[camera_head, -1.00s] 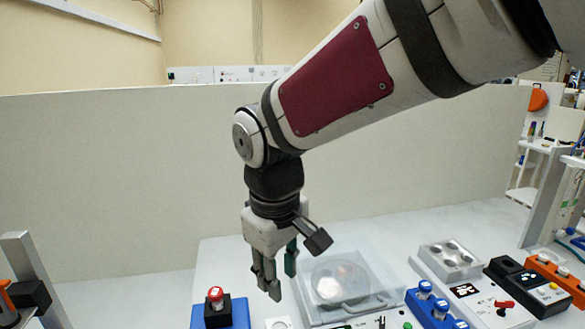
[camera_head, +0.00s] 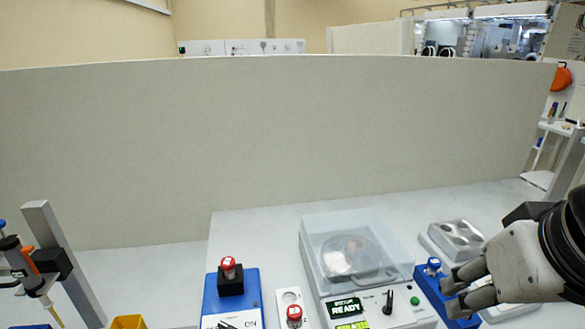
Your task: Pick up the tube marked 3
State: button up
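My gripper (camera_head: 452,290) is low at the right, with its fingers pointing left over the blue rack (camera_head: 425,287). Whether the fingers are open or shut is unclear from this angle. A blue-capped tube (camera_head: 432,266) stands upright in the rack, just behind and left of the fingers. A red-capped tube (camera_head: 228,266) stands in a black block on a blue device. Another red cap (camera_head: 294,314) shows at the front edge. The marks on the caps are too small to read, so I cannot tell which tube is 3.
A clear-lidded centrifuge (camera_head: 370,225) stands mid-bench, its display reading READY. A grey block with round wells (camera_head: 457,236) is behind my gripper. A pipette stand (camera_head: 60,255) and yellow box (camera_head: 128,322) are at the left. A pale partition (camera_head: 270,135) closes the back.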

aim_at(228, 264)
jog(key=u, duration=0.95)
